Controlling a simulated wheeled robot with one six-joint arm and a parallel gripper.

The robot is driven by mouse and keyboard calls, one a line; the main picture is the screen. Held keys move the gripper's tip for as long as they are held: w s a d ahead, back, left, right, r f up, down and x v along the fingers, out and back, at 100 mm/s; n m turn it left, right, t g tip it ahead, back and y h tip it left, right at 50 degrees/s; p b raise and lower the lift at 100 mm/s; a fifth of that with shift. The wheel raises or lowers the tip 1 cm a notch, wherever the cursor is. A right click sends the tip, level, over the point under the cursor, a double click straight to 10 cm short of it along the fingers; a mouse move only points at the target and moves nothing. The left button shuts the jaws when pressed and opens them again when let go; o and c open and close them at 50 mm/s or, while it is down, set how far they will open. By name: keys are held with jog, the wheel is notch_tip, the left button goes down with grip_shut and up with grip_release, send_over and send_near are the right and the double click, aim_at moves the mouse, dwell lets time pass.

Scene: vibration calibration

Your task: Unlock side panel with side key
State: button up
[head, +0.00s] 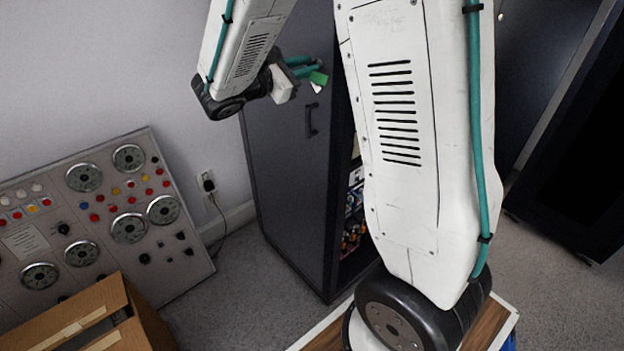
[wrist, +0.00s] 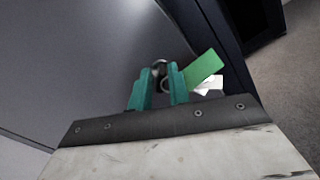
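The side panel (head: 285,165) is the tall dark grey face of a cabinet, with a black handle (head: 311,120). It fills much of the wrist view (wrist: 70,70). My gripper (head: 303,67) is at its upper part, with teal fingers. In the wrist view my fingertips (wrist: 161,78) stand a little apart, either side of a small round metal piece (wrist: 160,68). A green tag (wrist: 205,70) and a white tag (wrist: 210,87) are right beside the fingers; the green tag also shows in the head view (head: 319,78). The key itself cannot be made out, nor whether the fingers grip it.
A control board (head: 105,215) with dials and buttons leans at the left wall. An open cardboard box (head: 90,315) stands in front of it. The cabinet's open side shows shelves with small items (head: 354,215). Dark cabinets stand at right, with bare carpet (head: 560,300) before them.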

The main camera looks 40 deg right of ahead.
jog(key=a+n, duration=0.5)
jog(key=a, duration=0.3)
jog(key=s+f+m+g+y, duration=0.4)
jog(key=s+f+m+y, duration=0.3)
jog(key=s, duration=0.4)
jog(key=s+a+m+t+y, duration=0.2)
jog(key=s+a+m+y, duration=0.7)
jog(key=s, duration=0.4)
jog(key=shift+s+a+r+m+t+y, duration=0.15)
jog(key=shift+s+a+m+t+y, duration=0.2)
jog(key=shift+y, duration=0.45)
jog(key=shift+a, duration=0.1)
